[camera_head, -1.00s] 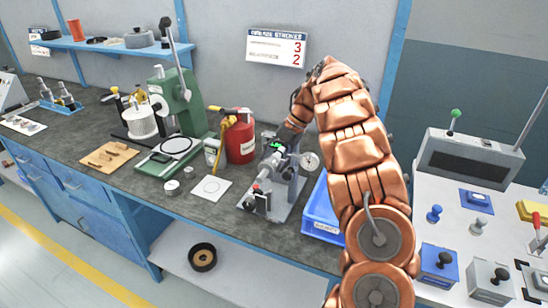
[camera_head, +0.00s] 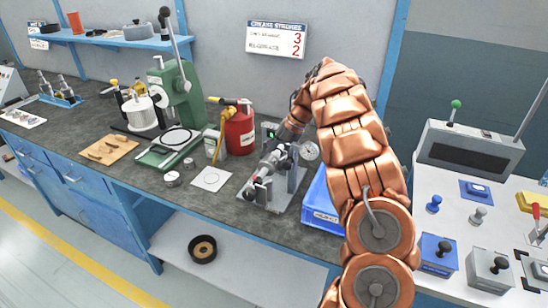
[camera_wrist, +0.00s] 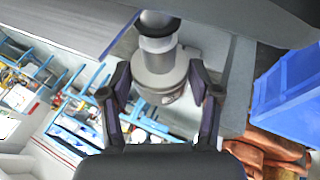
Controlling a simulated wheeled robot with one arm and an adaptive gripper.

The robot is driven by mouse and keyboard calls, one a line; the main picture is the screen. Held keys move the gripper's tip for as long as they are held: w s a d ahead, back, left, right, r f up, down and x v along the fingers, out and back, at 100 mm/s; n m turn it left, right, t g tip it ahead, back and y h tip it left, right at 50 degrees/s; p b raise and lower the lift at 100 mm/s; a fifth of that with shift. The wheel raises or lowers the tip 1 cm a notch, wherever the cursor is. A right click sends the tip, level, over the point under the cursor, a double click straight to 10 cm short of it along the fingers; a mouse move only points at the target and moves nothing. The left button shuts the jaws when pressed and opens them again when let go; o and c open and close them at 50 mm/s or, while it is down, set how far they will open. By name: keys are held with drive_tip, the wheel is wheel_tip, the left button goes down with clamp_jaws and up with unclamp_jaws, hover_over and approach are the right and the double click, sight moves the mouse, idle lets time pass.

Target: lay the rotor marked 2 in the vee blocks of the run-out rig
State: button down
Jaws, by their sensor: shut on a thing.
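The run-out rig (camera_head: 285,200) stands near the front edge of the bench, with a grey base plate, upright blocks and a round dial gauge (camera_head: 309,151). My gripper (camera_head: 281,148) is low over the rig. In the wrist view my gripper (camera_wrist: 160,98) is shut on a grey stepped cylindrical rotor (camera_wrist: 158,65), its fingers on both sides of the body. In the head view the rotor (camera_head: 268,165) lies along the rig, partly hidden by my gripper. Its number cannot be read. I cannot tell whether its ends touch the vee blocks.
A blue bin (camera_head: 322,207) stands right of the rig, close to my arm. A red can (camera_head: 240,132), a white card (camera_head: 211,179) and a green press (camera_head: 182,95) stand to the left. A blue rack (camera_head: 62,98) with upright rotors is at far left.

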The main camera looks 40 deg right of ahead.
drive_tip(key=f, duration=0.1)
drive_tip(key=s+f, duration=0.1)
drive_tip(key=a+f, duration=0.1)
drive_tip(key=shift+s+f+g+y, duration=0.1)
drive_tip(key=shift+s+g+y, duration=0.2)
drive_tip(key=shift+s+g, duration=0.1)
drive_tip(key=shift+c, duration=0.9)
unclamp_jaws()
drive_tip(key=shift+s+f, duration=0.1)
drive_tip(key=shift+f, duration=0.1)
drive_tip(key=shift+d+r, duration=0.15)
drive_tip(key=shift+r, duration=0.35)
drive_tip(key=r, duration=0.1)
drive_tip(key=d+r, duration=0.1)
drive_tip(key=w+d+r, duration=0.1)
drive_tip(key=r, duration=0.1)
drive_tip(key=shift+c, duration=0.4)
drive_tip(key=shift+t, duration=0.4)
drive_tip(key=d+r, duration=0.1)
drive_tip(key=s+d+r, duration=0.1)
drive_tip(key=d+r, duration=0.1)
drive_tip(key=shift+d, duration=0.25)
drive_tip(key=shift+c, duration=1)
drive_tip(key=shift+o, duration=1.4)
drive_tip(key=r, duration=0.4)
drive_tip(key=shift+d+r, duration=0.25)
drive_tip(key=shift+r, duration=0.05)
drive_tip(key=shift+d+r, duration=0.35)
drive_tip(key=shift+r, duration=0.25)
